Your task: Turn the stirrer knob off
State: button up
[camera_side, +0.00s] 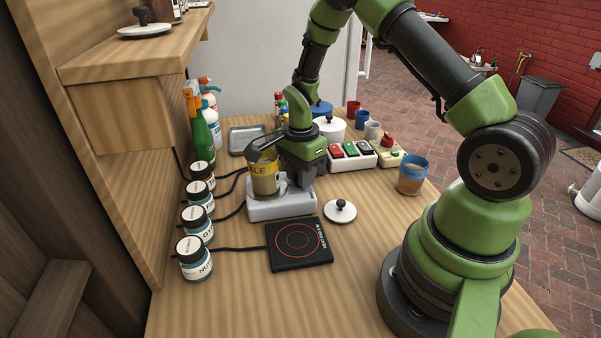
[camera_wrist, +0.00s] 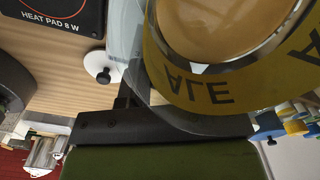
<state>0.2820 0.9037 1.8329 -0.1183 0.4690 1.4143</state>
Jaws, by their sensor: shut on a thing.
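In the wrist view the beaker (camera_wrist: 205,88) fills the upper right, with amber liquid inside. My gripper (camera_side: 299,178) points down over the right part of the stirrer, just beside the beaker. Its jaws are shut low at the stirrer, where they hide the stirrer knob; the grip itself cannot be seen. The knob's angle cannot be told.
A black heat pad (camera_side: 299,243) lies in front of the stirrer, with a white lid (camera_side: 340,211) to its right. Labelled jars (camera_side: 194,258) line the left. A switch box (camera_side: 352,156) and an amber-filled cup (camera_side: 412,178) stand to the right. The front of the table is clear.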

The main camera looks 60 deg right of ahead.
dwell(0.3)
jog(key=o, duration=0.9)
jog(key=shift+o, duration=0.2)
notch_tip(320, 180, up, 10)
